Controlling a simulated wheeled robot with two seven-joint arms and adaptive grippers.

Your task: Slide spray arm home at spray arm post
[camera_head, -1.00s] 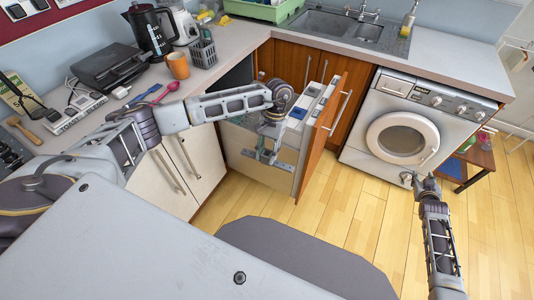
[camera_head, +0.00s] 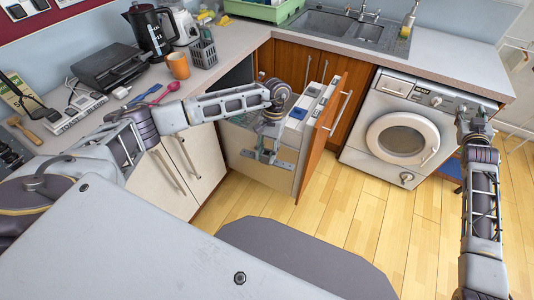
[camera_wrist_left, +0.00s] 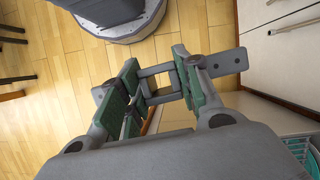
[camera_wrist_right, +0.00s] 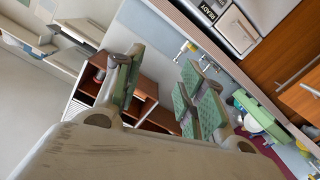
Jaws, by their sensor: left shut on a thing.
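My left gripper (camera_head: 267,150) is shut on a grey bar (camera_head: 285,166), which looks like the spray arm, in front of the pull-out unit. In the left wrist view the bar (camera_wrist_left: 230,62) crosses between the green finger pads, and its holed ends stick out on both sides. My right gripper (camera_head: 472,116) is raised in front of the washing machine's right side. In the right wrist view its fingers (camera_wrist_right: 160,88) are apart with nothing between them. I cannot make out the spray arm post in any view.
The pull-out unit (camera_head: 330,118) stands open with its wooden front and long handle. A washing machine (camera_head: 390,168) is to its right. The worktop (camera_head: 225,55) holds a kettle (camera_head: 148,32), an orange mug (camera_head: 178,66) and utensils.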

